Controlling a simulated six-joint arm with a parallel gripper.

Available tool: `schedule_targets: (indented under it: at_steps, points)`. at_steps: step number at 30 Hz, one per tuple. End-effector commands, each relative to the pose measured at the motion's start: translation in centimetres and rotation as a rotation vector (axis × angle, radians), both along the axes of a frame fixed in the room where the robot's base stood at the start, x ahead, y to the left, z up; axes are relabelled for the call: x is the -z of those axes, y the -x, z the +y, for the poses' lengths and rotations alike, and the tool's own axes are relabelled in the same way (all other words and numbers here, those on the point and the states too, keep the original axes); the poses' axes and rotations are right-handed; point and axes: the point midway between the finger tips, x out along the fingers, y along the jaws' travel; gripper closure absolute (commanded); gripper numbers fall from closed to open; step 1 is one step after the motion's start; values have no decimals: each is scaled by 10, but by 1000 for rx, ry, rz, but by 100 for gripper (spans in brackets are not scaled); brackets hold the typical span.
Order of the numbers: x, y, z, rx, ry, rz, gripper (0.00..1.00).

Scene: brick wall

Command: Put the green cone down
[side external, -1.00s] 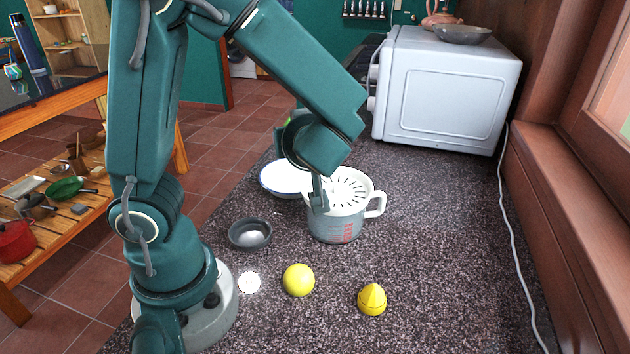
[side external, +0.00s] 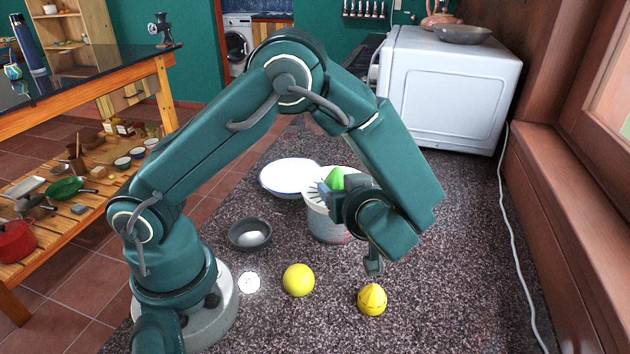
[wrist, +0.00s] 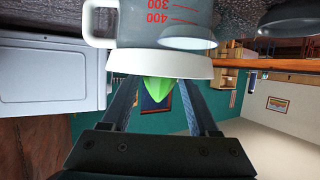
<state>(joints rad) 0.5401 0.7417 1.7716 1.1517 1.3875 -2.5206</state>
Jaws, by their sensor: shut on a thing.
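The green cone (side external: 335,178) shows just above the strainer top (side external: 313,186) of a measuring cup (side external: 325,225). My gripper (side external: 328,190) reaches in sideways from the right and is shut on the cone. In the wrist view the picture is upside down. There the cone (wrist: 157,88) sits between the two fingers of my gripper (wrist: 157,84), its tip pointing down in the picture. The white rim (wrist: 160,63) hides its base, so I cannot tell whether it touches the strainer.
A white plate (side external: 290,177) and a dark bowl (side external: 250,234) stand left of the cup. A microwave (side external: 450,90) stands behind.

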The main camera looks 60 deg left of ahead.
Motion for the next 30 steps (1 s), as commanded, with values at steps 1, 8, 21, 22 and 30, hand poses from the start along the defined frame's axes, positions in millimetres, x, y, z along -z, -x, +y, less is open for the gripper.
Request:
schedule_targets:
  at_steps: [1,8,21,22,30]
  points:
    - [2,0,0,0,0,0,92]
    - [2,0,0,1,0,-1,92]
    - [4,0,0,1,1,0,9]
    - [4,0,0,1,1,0,9]
    - [-4,6,-22,5,2,-4,9]
